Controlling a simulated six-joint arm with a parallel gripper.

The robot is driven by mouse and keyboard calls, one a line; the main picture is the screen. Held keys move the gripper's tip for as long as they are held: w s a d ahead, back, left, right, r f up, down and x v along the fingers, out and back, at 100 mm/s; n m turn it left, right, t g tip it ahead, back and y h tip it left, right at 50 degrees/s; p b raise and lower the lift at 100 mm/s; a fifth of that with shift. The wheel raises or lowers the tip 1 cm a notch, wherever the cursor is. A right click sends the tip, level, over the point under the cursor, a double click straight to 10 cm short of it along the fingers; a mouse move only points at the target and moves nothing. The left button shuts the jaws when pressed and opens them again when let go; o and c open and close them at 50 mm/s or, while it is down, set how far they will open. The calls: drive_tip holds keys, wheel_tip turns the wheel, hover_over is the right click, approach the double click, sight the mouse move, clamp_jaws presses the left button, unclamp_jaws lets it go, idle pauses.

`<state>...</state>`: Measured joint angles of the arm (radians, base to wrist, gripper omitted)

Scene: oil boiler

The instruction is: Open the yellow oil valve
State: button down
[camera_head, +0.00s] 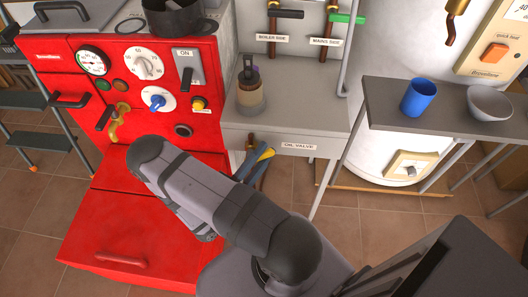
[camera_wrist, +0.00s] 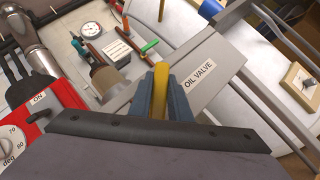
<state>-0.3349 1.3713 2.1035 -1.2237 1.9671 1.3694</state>
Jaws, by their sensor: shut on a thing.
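The yellow oil valve handle (camera_wrist: 161,84) stands between the two blue-grey fingers of my gripper (camera_wrist: 163,95) in the wrist view. The fingers are shut on it, one on each side. In the head view the yellow handle (camera_head: 265,154) shows beside the blue fingers of my gripper (camera_head: 253,164), below the grey shelf front and left of the "OIL VALVE" label (camera_head: 298,146). The same label (camera_wrist: 200,75) is right of the gripper in the wrist view. My arm hides the lower part of the valve area in the head view.
The red boiler (camera_head: 200,130) with knobs and a gauge is on the left. A grey table (camera_head: 440,110) with a blue cup (camera_head: 418,97) and a bowl (camera_head: 489,102) is on the right. A green-handled valve (camera_head: 346,18) sits above. Floor is free between the shelf and table legs.

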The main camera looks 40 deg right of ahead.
drive_tip(key=shift+w+a+r+n+t+p, duration=0.1)
drive_tip(key=shift+n+t+p, duration=0.4)
drive_tip(key=shift+n, duration=0.1)
drive_tip(key=c, duration=1.6)
unclamp_jaws()
drive_tip(key=shift+c, duration=0.2)
drive_tip(key=b+v, duration=0.1)
drive_tip(key=v, duration=0.6)
drive_tip(key=shift+a, duration=0.15)
drive_tip(key=shift+c, duration=0.6)
